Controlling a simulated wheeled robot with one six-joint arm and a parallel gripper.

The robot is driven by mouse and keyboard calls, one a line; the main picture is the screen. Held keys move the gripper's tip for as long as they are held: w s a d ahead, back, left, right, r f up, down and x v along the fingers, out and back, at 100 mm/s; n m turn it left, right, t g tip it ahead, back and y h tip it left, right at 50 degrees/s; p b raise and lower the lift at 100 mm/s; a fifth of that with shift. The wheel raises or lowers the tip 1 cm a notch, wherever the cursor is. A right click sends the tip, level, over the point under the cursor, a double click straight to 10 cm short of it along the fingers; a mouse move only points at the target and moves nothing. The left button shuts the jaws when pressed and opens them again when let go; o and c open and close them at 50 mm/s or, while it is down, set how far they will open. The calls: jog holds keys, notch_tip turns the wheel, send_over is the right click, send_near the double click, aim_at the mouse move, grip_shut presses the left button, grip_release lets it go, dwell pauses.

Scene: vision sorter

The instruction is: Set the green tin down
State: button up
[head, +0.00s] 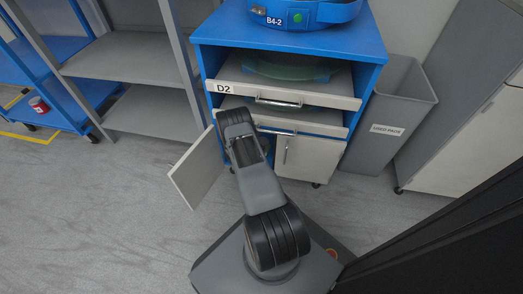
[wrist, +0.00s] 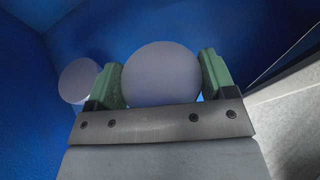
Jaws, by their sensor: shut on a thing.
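In the wrist view a round, pale grey-lilac top, taken as the green tin (wrist: 160,82), sits between the green-padded fingers of my gripper (wrist: 161,62). The gripper is shut on it. I see only its top; its side colour and underside are hidden, so I cannot tell whether it touches the surface below. A second round pale top (wrist: 80,80) stands just left of the left finger. Blue walls surround both. In the head view my arm reaches down to the cabinet's lower left compartment, and my gripper and the tin are hidden there.
The blue cabinet (head: 212,58) has an open door (head: 196,172) left of my arm and a drawer labelled D2 (head: 300,95) above. A grey bin (head: 402,98) stands at its right. A red tin (head: 39,105) sits on a blue trolley at far left. Floor at left is clear.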

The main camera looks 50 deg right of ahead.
notch_tip(320, 180, down, 5)
jog(key=b, duration=0.3)
jog(key=shift+r, duration=0.1)
jog(key=shift+w+d, duration=0.1)
jog(key=shift+d, duration=0.05)
jog(key=shift+r, duration=0.1)
jog(key=o, duration=1.1)
jog(key=shift+f, duration=0.2)
jog(key=shift+r, duration=0.15)
